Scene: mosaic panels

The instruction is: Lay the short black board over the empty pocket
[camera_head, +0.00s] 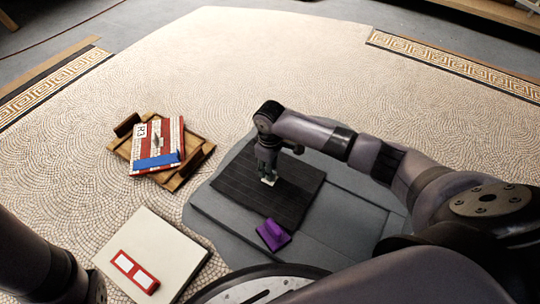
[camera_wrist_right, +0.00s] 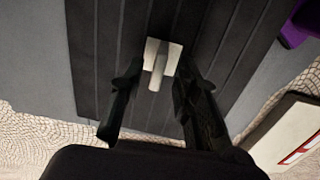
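The black board (camera_head: 248,188) lies flat on the grey area of the floor, with long parallel grooves and a small pale handle (camera_wrist_right: 162,57) on top. It also fills much of the right wrist view (camera_wrist_right: 105,70). My right gripper (camera_head: 268,174) points down over the board at the handle. In the right wrist view, its two fingers (camera_wrist_right: 157,82) are apart, one on each side of the handle, with gaps showing. I cannot make out an empty pocket; whether one lies under the board is hidden. My left arm shows at the lower left, but its gripper is out of view.
A purple block-like tool (camera_head: 272,235) sits at the board's near edge. A wooden tray (camera_head: 196,158) holds a red-and-white striped panel (camera_head: 146,135) with a blue strip. A pale slab (camera_head: 150,240) bears a red frame (camera_head: 133,270). Mosaic floor beyond is clear.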

